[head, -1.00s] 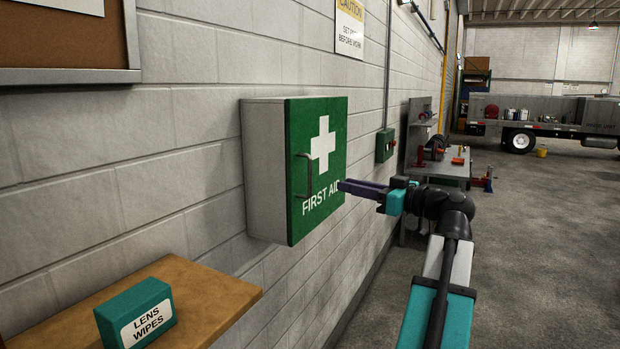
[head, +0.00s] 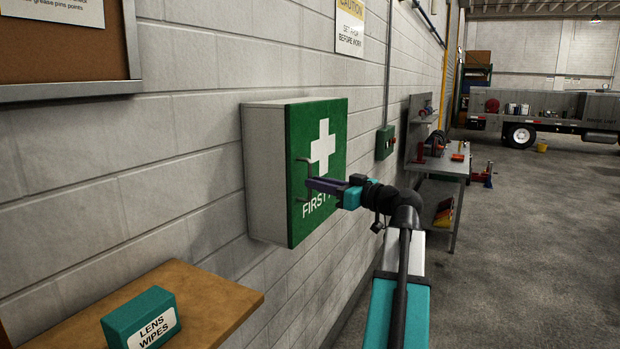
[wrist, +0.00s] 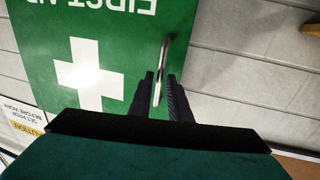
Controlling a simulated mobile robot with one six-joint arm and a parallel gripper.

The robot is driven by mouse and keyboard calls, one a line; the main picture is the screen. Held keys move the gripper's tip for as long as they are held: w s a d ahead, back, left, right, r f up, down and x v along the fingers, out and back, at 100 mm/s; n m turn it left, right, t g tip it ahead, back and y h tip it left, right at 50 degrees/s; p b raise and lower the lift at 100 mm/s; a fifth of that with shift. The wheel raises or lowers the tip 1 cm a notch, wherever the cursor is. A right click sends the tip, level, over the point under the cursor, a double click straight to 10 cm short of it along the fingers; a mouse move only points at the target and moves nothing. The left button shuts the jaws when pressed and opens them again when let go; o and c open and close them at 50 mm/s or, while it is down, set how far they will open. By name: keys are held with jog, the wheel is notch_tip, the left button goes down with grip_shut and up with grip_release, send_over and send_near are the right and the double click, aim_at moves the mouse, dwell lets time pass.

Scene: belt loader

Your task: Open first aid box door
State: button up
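The first aid box (head: 270,180) hangs on the block wall, with a green door (head: 333,130) bearing a white cross and lettering. The door lies flush with the box front. Its metal bar handle (head: 299,171) stands upright near the door's left edge, and it also shows in the wrist view (wrist: 160,72). My gripper (head: 308,184) is at the handle, partly covering it and the lettering in the head view. In the wrist view my two dark fingers (wrist: 160,85) are apart, one on each side of the handle, with visible gaps. I cannot tell whether either finger touches it.
A wooden shelf (head: 215,292) with a lens wipes box (head: 141,318) stands below left of the first aid box. A green switch box (head: 385,142) and a workbench (head: 445,165) are farther along the wall. The floor to the right (head: 540,250) is clear.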

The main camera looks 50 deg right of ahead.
aim_at(310, 196)
jog(key=shift+w+a+p, duration=0.15)
jog(key=shift+w+p, duration=0.25)
jog(key=shift+w, duration=1.25)
grip_shut()
